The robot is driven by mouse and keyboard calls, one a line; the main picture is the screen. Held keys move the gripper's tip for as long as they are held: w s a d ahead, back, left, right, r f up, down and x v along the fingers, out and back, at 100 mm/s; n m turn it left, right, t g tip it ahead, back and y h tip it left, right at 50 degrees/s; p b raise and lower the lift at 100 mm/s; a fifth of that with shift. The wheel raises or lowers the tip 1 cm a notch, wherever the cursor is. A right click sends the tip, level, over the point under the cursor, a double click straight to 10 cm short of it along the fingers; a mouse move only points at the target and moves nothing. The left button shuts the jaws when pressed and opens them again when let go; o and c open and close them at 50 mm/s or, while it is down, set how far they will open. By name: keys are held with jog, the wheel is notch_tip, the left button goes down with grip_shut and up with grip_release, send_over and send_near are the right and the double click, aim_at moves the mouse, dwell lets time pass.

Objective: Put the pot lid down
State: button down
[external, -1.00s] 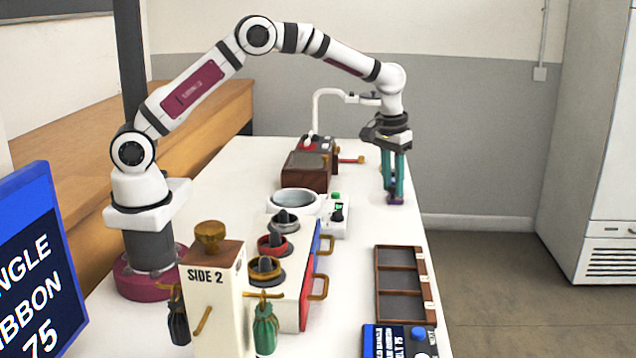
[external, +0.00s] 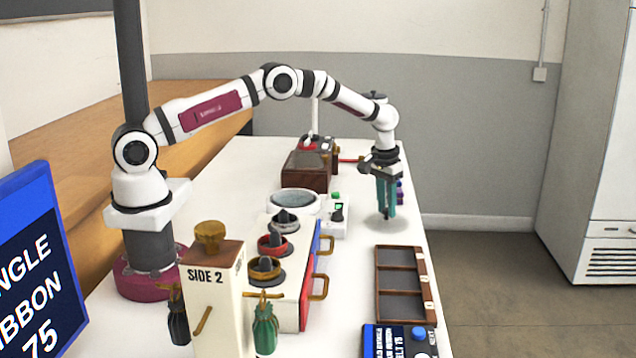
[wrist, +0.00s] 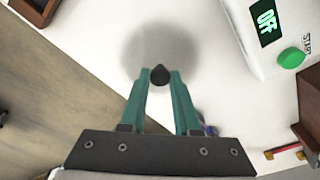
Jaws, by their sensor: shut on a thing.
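My gripper (external: 386,214) points straight down near the right edge of the white table, beyond the wooden tray. Its teal fingers are shut on a small dark knob, the pot lid's knob (wrist: 160,75), seen between the fingertips in the wrist view. A soft grey round patch lies around and ahead of the knob there; I cannot tell whether it is a clear lid disc or a shadow. A similar faint patch shows under the fingertips in the external view. The gap between lid and table is not clear. A white round pot (external: 298,193) stands left of my gripper.
A switch box with a green button (wrist: 291,58) reads OFF. A wooden compartment tray (external: 402,247) lies nearer the camera. A brown box machine (external: 305,172) stands at the back. Small purple things (external: 401,190) are just behind my gripper. Bare table surrounds the fingertips.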

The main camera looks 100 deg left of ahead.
aim_at(382, 221)
jog(key=c, duration=0.6)
grip_release()
jog(key=shift+c, duration=0.2)
notch_tip(382, 221, up, 12)
jog(key=s+d, duration=0.1)
jog(key=s+d+r+m, duration=0.45)
jog(key=d+r, duration=0.35)
jog(key=d, duration=0.2)
jog(key=s+d+r+m+g, duration=0.1)
jog(key=s+d+r+m, duration=0.15)
jog(key=s+d, duration=0.6)
jog(key=s+d+r+m, duration=0.1)
jog(key=s+d+m, duration=0.4)
jog(key=s, duration=0.7)
jog(key=s+d+f+m, duration=0.2)
jog(key=s+d+f, duration=0.1)
jog(key=s, duration=0.6)
jog(key=shift+s+f+m+y, duration=0.3)
jog(key=shift+f+y, duration=0.1)
jog(key=shift+f, duration=0.15)
